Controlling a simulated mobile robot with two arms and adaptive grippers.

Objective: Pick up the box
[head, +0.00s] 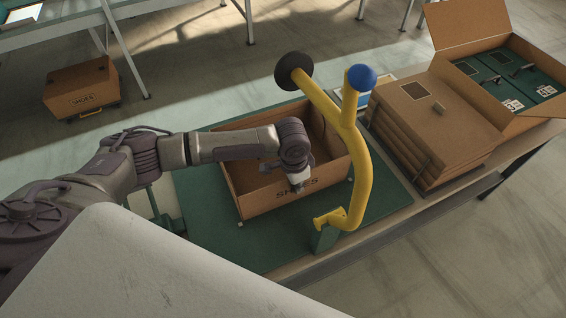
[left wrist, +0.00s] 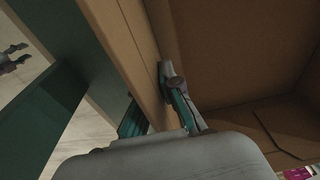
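An open brown cardboard box (head: 260,205) marked SHOES sits on a green mat (head: 200,205) on the work table. It looks empty. My left gripper (head: 297,186) reaches over the box from the left and is at its front wall, near the printed letters. In the left wrist view, the gripper (left wrist: 160,108) straddles the box wall (left wrist: 150,65): one finger is inside, the other outside, both close against the cardboard. It looks shut on that wall. The outer finger is partly hidden. My right gripper is not in view.
A yellow post (head: 360,170) with a blue ball (head: 361,77) and dark disc stands beside the box's right end. A stack of flat cardboard (head: 425,115) and an open carton (head: 475,40) of dark green items stand further right. Another SHOES box (head: 82,90) is on the floor, back left.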

